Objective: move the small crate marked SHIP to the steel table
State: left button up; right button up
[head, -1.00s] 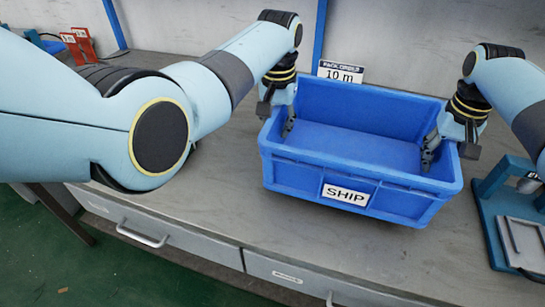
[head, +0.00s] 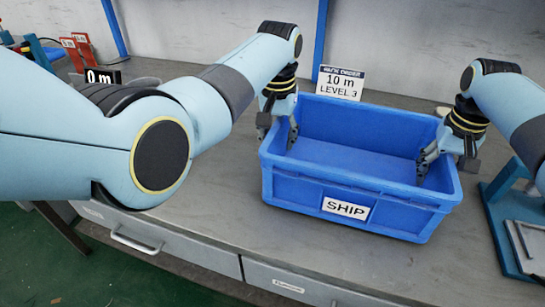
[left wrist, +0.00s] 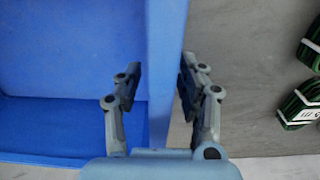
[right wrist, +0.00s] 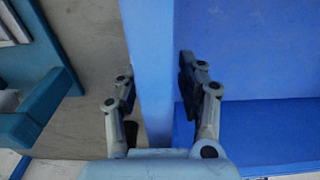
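The blue crate marked SHIP (head: 300,187) is upright and empty on a grey bench top (head: 215,190), its label facing me. My left gripper (head: 278,130) is at its left wall. In the left wrist view its fingers (left wrist: 158,88) are apart, one inside and one outside the wall (left wrist: 165,50). My right gripper (head: 445,155) is at the right wall. In the right wrist view its fingers (right wrist: 158,90) also straddle the wall (right wrist: 150,45) with a gap between them. The bench top under the crate is hidden.
A sign reading 10 m, LEVEL 3 (head: 340,84) stands behind the crate. A teal fixture (head: 500,205) is close on the right. Green-banded items (left wrist: 300,105) lie outside the left wall. Drawers (head: 170,245) front the bench.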

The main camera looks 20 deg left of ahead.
pick_arm(q)
jog(key=r, duration=1)
jog(key=shift+s, duration=0.25)
jog(key=shift+r, duration=0.55)
pick_arm(e)
jog(key=shift+r, duration=0.15)
jog(key=r, duration=1.1)
jog(key=shift+s+r, duration=0.3)
jog(key=shift+r, duration=0.05)
